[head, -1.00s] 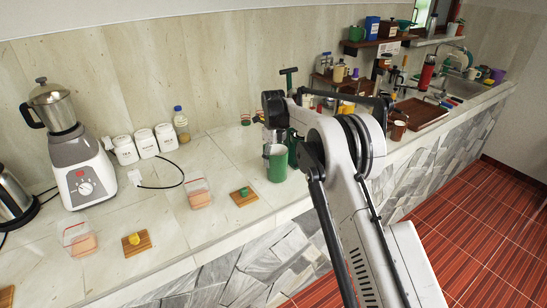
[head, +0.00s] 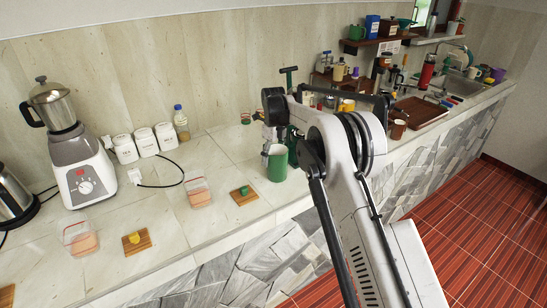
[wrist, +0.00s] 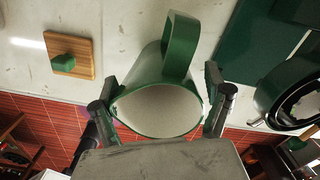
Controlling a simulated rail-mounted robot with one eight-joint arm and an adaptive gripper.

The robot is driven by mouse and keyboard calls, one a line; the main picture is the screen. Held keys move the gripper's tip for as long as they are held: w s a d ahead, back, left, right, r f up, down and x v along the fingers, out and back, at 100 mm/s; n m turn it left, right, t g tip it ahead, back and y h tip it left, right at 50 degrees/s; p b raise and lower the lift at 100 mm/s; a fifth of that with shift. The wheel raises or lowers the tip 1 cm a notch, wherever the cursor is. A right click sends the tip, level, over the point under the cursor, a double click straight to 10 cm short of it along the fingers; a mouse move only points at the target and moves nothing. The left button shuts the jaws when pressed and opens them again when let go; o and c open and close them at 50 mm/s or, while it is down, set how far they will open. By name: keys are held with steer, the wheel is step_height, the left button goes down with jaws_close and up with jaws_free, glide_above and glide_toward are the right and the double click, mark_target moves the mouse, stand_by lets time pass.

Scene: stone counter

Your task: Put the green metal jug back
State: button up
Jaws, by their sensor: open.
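The green metal jug (head: 277,163) stands upright on the stone counter near its front edge, in the middle of the head view. In the wrist view the jug (wrist: 150,72) shows its pale inside and its green handle, which points away from my gripper. My gripper (wrist: 162,108) is open, with one finger on each side of the jug's rim. I cannot tell whether either finger touches it. In the head view my gripper (head: 276,140) is just above and behind the jug, partly hidden by my arm.
A green lever press (head: 290,100) stands close behind the jug. Small wooden boards (head: 244,196) with a green and a yellow piece lie to the left, beside clear boxes (head: 199,193). A blender (head: 75,165) stands far left. A wooden tray (head: 420,112) lies right, before the sink.

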step_height(320, 180, up, 11)
steer(key=b, duration=0.1)
steer(key=s+d+r+n+t, duration=0.1)
steer(key=s+d+r+n, duration=0.3)
steer(key=r, duration=0.3)
steer(key=s+d+r+n+t, duration=0.1)
steer(key=s+d+r+n, duration=0.1)
steer(key=s+d+r, duration=0.4)
steer(key=s+d+r+n+t, duration=0.1)
steer(key=s+d+r+n, duration=0.25)
steer(key=s, duration=0.25)
steer(key=s+d+r+n+t, duration=0.1)
steer(key=s+d+r+n, duration=0.25)
steer(key=s, duration=0.35)
steer(key=s+d+f+n+t, duration=0.1)
steer(key=s+d+f+n, duration=0.2)
steer(key=s, duration=0.6)
steer(key=s+d+f+n+t, duration=0.1)
steer(key=s+d+f+n, duration=0.2)
steer(key=s, duration=0.7)
steer(key=s+d+f+n+t, duration=0.1)
steer(key=s+d+f+n, duration=0.3)
steer(key=s, duration=0.6)
steer(key=shift+f+n, duration=0.5)
steer(key=shift+f, duration=0.2)
steer(key=shift+s, duration=0.1)
